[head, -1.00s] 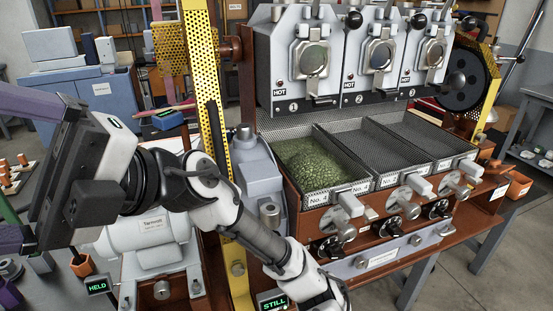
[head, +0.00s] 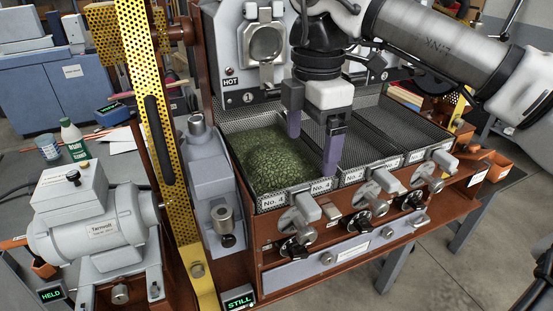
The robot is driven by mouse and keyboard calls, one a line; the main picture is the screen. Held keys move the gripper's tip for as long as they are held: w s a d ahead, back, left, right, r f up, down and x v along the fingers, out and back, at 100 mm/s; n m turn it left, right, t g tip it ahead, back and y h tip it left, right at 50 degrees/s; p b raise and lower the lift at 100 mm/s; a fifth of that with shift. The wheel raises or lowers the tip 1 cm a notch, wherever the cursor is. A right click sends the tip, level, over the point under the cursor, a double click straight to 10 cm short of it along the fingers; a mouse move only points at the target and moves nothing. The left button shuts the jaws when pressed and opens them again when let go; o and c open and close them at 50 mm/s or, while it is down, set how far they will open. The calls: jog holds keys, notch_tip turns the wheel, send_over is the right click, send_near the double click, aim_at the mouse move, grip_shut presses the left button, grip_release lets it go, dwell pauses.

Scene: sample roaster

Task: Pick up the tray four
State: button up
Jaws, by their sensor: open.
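The mesh tray marked No. 4 (head: 296,193) sits leftmost in the row of trays under the roaster's hoppers. It holds a heap of green beans (head: 275,160), and its front wall carries the label. My gripper (head: 312,155) is open and empty, pointing down over the right side of this tray. One purple finger shows farther back and the other nearer the front label. The fingers hide part of the tray's right wall. I cannot tell whether they touch it.
Empty mesh trays (head: 418,152) stand close on the right. Chrome handles (head: 307,207) and knobs stick out below the front edge. A yellow perforated post (head: 160,150) and a grey unit (head: 217,172) stand left. A metal face marked HOT (head: 228,85) rises behind.

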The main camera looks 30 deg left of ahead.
jog(key=p, duration=0.1)
send_over(307, 199)
jog(key=f, duration=0.8)
jog(key=shift+s, duration=0.3)
jog(key=shift+w+f+p, duration=0.15)
jog(key=shift+f+p, duration=0.55)
jog(key=shift+f, duration=0.7)
jog(key=shift+w+f+p, duration=0.1)
jog(key=shift+f+p, duration=0.6)
jog(key=shift+f, duration=0.65)
jog(key=c, duration=1.4)
